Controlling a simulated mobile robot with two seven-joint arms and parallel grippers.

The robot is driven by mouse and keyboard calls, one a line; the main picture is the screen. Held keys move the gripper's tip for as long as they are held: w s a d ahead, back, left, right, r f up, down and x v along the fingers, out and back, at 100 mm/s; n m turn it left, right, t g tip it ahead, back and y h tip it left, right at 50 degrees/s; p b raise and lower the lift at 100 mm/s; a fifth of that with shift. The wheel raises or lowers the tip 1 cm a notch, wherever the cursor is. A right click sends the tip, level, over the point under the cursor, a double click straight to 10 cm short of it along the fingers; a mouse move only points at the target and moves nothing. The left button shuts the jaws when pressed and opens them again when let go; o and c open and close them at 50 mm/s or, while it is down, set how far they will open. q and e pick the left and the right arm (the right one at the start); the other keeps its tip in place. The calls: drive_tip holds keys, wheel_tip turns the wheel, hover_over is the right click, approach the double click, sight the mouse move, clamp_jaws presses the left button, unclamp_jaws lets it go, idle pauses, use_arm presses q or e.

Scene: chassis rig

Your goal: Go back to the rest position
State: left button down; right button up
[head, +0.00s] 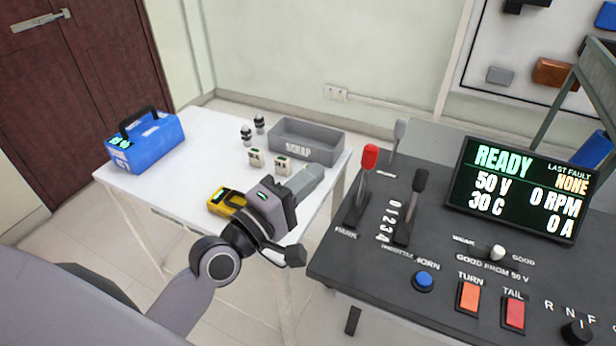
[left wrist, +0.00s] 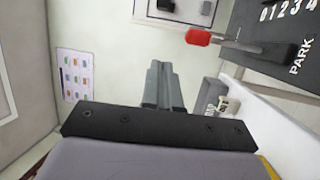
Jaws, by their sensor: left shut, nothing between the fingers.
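My left gripper (head: 309,178) is shut and empty in the head view. It hangs over the right part of the white table, in front of the grey scrap bin and left of the red lever. In the left wrist view its closed fingers (left wrist: 164,86) point toward the pale wall. The red park lever (head: 369,158) stands up from the dark console; it also shows in the left wrist view (left wrist: 199,37), apart from the fingers. My right gripper is in neither view.
The console (head: 350,262) carries levers, buttons and a lit display (head: 515,190) reading READY. The white table (head: 190,150) holds a blue case (head: 145,142), a yellow meter (head: 226,202), small parts and the scrap bin (head: 305,141). Brown doors (head: 75,90) stand at the left.

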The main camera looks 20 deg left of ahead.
use_arm(q)
drive_tip(key=shift+s, duration=0.15)
idle(0.4)
drive_tip(key=s+d+f+m+g, duration=0.2)
drive_tip(key=s+f+m+g, duration=0.3)
drive_tip(key=f+m, duration=0.25)
drive_tip(key=s+a+f+m+g+y, duration=0.35)
drive_tip(key=s+f+g, duration=0.2)
drive_tip(key=s, duration=0.35)
drive_tip(key=s+a+f+m+g+y, duration=0.35)
drive_tip(key=s+f, duration=0.25)
drive_tip(key=s, duration=0.3)
drive_tip(key=w+d+f+m+t+h, duration=0.1)
drive_tip(key=w+d+f+t+h, duration=0.1)
drive_tip(key=w+f+t, duration=0.4)
drive_tip(key=shift+w+d+f, duration=0.15)
drive_tip(key=shift+w+f, duration=0.25)
drive_tip(key=shift+f, duration=0.9)
drive_tip(key=shift+d, duration=0.15)
